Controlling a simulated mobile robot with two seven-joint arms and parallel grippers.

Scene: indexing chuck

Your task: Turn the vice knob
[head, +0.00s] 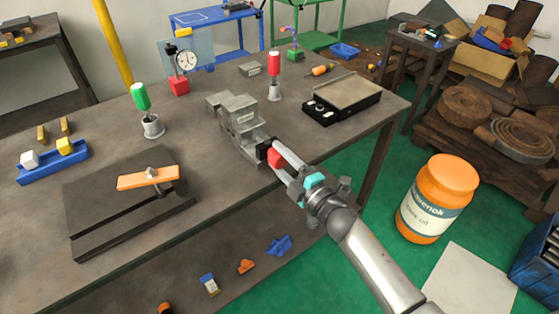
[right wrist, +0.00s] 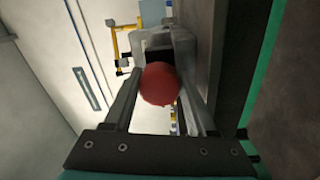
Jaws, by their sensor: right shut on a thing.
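The grey metal vice (head: 241,122) stands near the middle of the table's front edge in the head view. Its red knob (head: 274,156) sticks out at the near end, toward my right arm. My right gripper (head: 279,158) is at the knob, with its fingers around it. In the right wrist view the round red knob (right wrist: 159,84) sits between the two fingers, which are shut on it. The vice's grey body shows behind the knob there. My left gripper is not in view.
An orange clamp bar (head: 148,178) on a dark plate lies at the left. A black box with a grey top (head: 345,97) is right of the vice. Green (head: 141,97) and red (head: 274,64) handled tools stand behind. An orange jar (head: 436,198) is beyond the table, right of my arm.

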